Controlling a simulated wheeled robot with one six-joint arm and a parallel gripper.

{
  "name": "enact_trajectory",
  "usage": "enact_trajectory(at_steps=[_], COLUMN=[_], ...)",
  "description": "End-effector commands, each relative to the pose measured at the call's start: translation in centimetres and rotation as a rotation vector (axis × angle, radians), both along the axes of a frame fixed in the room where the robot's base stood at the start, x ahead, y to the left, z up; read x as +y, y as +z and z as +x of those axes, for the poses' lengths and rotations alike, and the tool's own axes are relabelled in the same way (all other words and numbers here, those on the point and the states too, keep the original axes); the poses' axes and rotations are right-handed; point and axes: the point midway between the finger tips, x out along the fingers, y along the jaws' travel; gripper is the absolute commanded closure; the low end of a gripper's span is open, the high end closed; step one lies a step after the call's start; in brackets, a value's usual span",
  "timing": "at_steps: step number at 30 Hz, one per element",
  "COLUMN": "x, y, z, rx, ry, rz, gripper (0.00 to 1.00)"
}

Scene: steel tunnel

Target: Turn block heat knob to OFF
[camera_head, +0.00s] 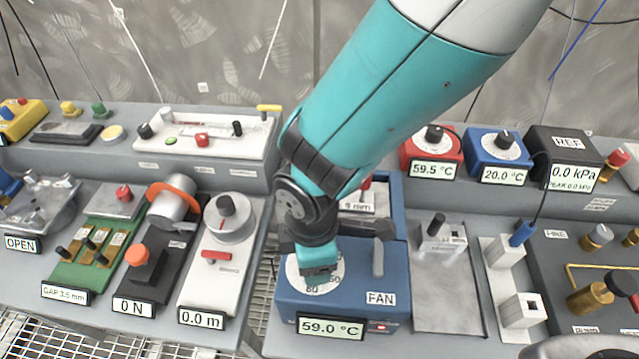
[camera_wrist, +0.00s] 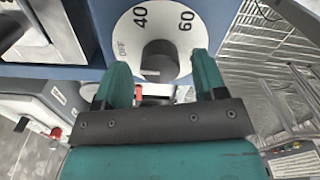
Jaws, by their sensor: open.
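The heat dial (camera_wrist: 125,28) is a white disc marked OFF, 40 and 60. It also shows on the blue block unit (camera_head: 392,282), partly covered by my gripper. A dark grey knob (camera_wrist: 157,52) sits at the disc's middle; I cannot tell where its pointer aims. The unit's display (camera_head: 330,326) reads 59.0 °C. My gripper (camera_wrist: 161,70) is open, with one teal finger on each side of the knob and gaps between. In the head view my gripper (camera_head: 318,268) hangs over the dial and hides the knob.
A FAN label and grey lever (camera_head: 378,258) are right of the dial on the same unit. A panel reading 0.0 m (camera_head: 210,280) stands at left. A red box reading 59.5 °C (camera_head: 430,160) and a blue box reading 20.0 °C (camera_head: 500,160) stand behind right.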

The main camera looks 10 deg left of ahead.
Motion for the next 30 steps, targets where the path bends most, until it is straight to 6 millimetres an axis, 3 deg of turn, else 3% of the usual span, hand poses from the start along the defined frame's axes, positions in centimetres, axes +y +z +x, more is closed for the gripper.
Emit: enact_trajectory(at_steps=[7,21,30], x=[0.1,0.1,0.0], y=[2.2,13.7,17.2], z=[0.0,0.0,0.0], rx=[-0.003,-0.003,-0.001], ry=[0.0,0.0,0.0], rz=[0.005,0.006,0.001], gripper=[0.35,0.35,0.35])
